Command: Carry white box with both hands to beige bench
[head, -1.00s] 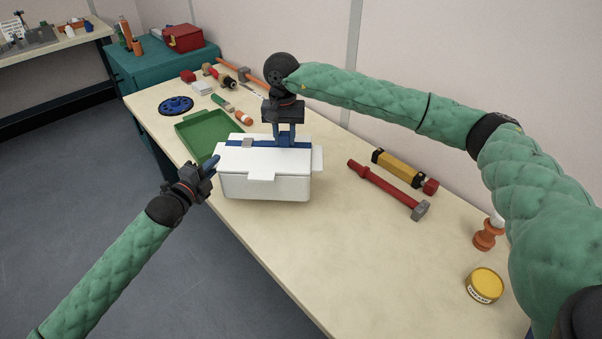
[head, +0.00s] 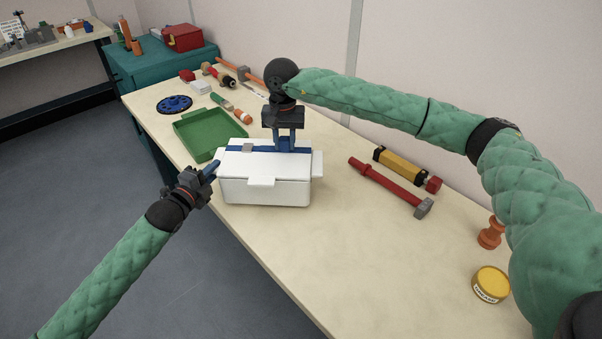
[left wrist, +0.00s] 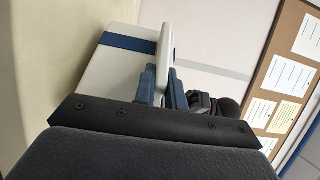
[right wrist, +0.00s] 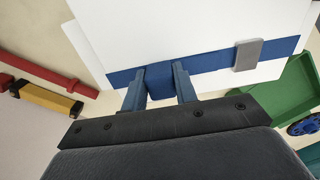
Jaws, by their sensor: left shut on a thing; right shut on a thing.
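The white box (head: 265,190) has a lid, side tabs, a blue strap and a grey buckle. It is upright over the beige bench (head: 300,255); I cannot tell whether its base touches the top. My left gripper (head: 213,167) is shut on the box's left side; the left wrist view shows its blue fingers (left wrist: 165,90) at a white tab of the box (left wrist: 130,65). My right gripper (head: 289,143) is shut on the far edge by the strap; in the right wrist view its fingers (right wrist: 160,85) are either side of a blue part of the box (right wrist: 190,30).
A green tray (head: 185,127) lies behind the box to the left. A red hammer (head: 385,183) and yellow level-like tool (head: 405,168) lie to the right. A yellow tin (head: 490,285) and orange spool (head: 491,233) are nearer right. The bench front is clear.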

